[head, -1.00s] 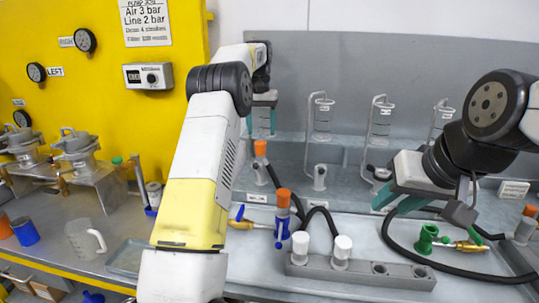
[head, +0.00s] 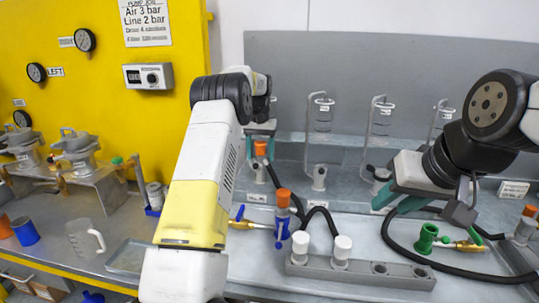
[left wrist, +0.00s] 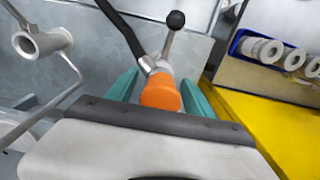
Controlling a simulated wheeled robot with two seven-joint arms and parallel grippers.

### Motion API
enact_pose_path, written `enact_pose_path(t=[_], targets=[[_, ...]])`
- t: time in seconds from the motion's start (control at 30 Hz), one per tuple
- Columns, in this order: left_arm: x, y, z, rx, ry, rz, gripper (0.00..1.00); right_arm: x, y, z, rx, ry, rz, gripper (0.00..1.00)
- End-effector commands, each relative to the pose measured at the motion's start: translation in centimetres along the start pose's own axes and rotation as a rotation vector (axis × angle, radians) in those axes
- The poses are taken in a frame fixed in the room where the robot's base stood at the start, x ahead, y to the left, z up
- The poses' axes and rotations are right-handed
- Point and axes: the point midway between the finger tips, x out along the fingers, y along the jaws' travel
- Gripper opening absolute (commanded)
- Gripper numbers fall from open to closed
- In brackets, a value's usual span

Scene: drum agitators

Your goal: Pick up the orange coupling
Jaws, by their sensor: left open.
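The orange coupling (left wrist: 160,92) sits on the end of a fitting with a black hose and a black-knobbed lever in the left wrist view. It also shows in the head view (head: 261,148), at the back of the bench behind my left arm. My left gripper (left wrist: 160,88) is open, one teal finger on either side of the coupling, with gaps visible. In the head view my left gripper (head: 262,135) is partly hidden by its own arm. My right gripper (head: 398,202) hangs empty over the right of the bench, its teal fingers apart.
Another orange-topped fitting with a blue part (head: 283,205) stands in front. A grey manifold block (head: 360,271) with white caps is at the front; a green fitting (head: 426,238) lies right. Metal stands (head: 319,175) line the back. A blue bin (left wrist: 265,48) holds rollers.

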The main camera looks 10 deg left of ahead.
Motion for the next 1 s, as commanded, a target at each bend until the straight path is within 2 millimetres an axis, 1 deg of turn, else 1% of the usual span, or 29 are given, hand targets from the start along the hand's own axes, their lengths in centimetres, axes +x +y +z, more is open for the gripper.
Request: enact_pose_path(t=[0.13, 0.17, 0.2, 0.27, 0.4, 0.47, 0.83, 1.0], targets=[[0.0, 0.0, 0.0, 0.000, 0.000, 0.000, 0.61, 0.0, 0.0, 0.0, 0.000, 0.000, 0.000, 0.36], [0.0, 0.0, 0.0, 0.000, 0.000, 0.000, 0.59, 0.0, 0.0, 0.0, 0.000, 0.000, 0.000, 0.36], [0.0, 0.0, 0.0, 0.000, 0.000, 0.000, 0.51, 0.0, 0.0, 0.0, 0.000, 0.000, 0.000, 0.36], [0.0, 0.0, 0.0, 0.000, 0.000, 0.000, 0.39, 0.0, 0.0, 0.0, 0.000, 0.000, 0.000, 0.36], [0.0, 0.0, 0.0, 0.000, 0.000, 0.000, 0.12, 0.0, 0.0, 0.0, 0.000, 0.000, 0.000, 0.36], [0.0, 0.0, 0.0, 0.000, 0.000, 0.000, 0.00, 0.0, 0.0, 0.0, 0.000, 0.000, 0.000, 0.36], [-0.3, 0.0, -0.1, 0.000, 0.002, 0.000, 0.00, 0.0, 0.0, 0.0, 0.000, 0.000, 0.000, 0.36], [-1.6, 0.0, -0.1, 0.000, 0.004, 0.000, 0.00, 0.0, 0.0, 0.0, 0.000, 0.000, 0.000, 0.36]])
